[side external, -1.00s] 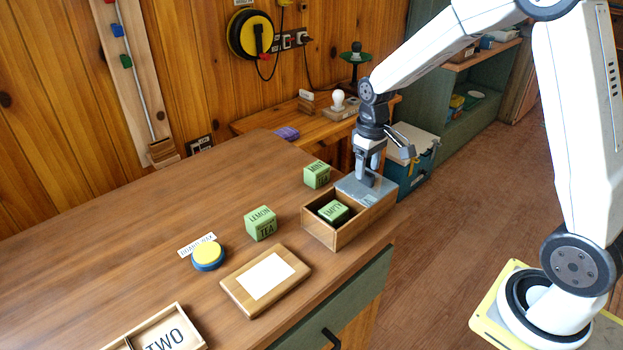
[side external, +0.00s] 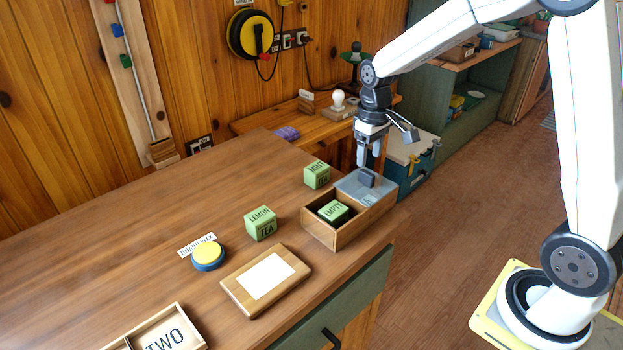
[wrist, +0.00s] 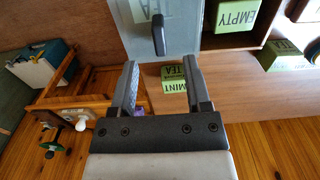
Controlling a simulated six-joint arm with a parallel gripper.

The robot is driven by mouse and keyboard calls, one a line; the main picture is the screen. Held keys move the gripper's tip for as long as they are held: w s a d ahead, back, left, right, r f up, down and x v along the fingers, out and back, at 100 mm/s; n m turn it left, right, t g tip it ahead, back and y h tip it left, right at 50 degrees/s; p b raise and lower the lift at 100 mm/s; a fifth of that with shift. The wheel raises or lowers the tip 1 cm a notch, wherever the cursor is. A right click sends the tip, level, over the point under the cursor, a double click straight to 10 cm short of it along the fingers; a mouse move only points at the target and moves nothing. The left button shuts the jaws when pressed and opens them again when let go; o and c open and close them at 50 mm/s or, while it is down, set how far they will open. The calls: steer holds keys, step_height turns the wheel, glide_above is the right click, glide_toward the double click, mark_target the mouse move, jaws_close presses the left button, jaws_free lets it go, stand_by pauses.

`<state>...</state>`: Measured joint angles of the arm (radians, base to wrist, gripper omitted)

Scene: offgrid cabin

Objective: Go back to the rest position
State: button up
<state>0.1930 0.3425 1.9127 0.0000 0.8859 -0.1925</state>
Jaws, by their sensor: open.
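My gripper (side external: 368,160) is open and empty, just above the grey lid (side external: 353,190) with its dark upright handle (side external: 366,177). In the wrist view the open fingers of my gripper (wrist: 165,85) stand apart, with the lid's handle (wrist: 158,34) beyond their tips. The lid lies over the back right part of a wooden box (side external: 333,238). A green cube marked EMPTY (side external: 333,211) sits in the uncovered part of the box.
On the counter (side external: 130,240) are a green MINT TEA cube (side external: 316,175), a LEMON TEA cube (side external: 260,223), a yellow and blue button (side external: 208,256), a wooden board with a white card (side external: 266,278) and a tray marked TWO (side external: 165,335). Space above the counter is free.

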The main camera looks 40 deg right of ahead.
steer(key=s+a+f+t, duration=0.2)
steer(key=s+a+f, duration=0.2)
steer(key=s+a, duration=0.4)
steer(key=s, duration=0.5)
steer(key=shift+f+t, duration=0.2)
steer(key=shift+t, duration=0.1)
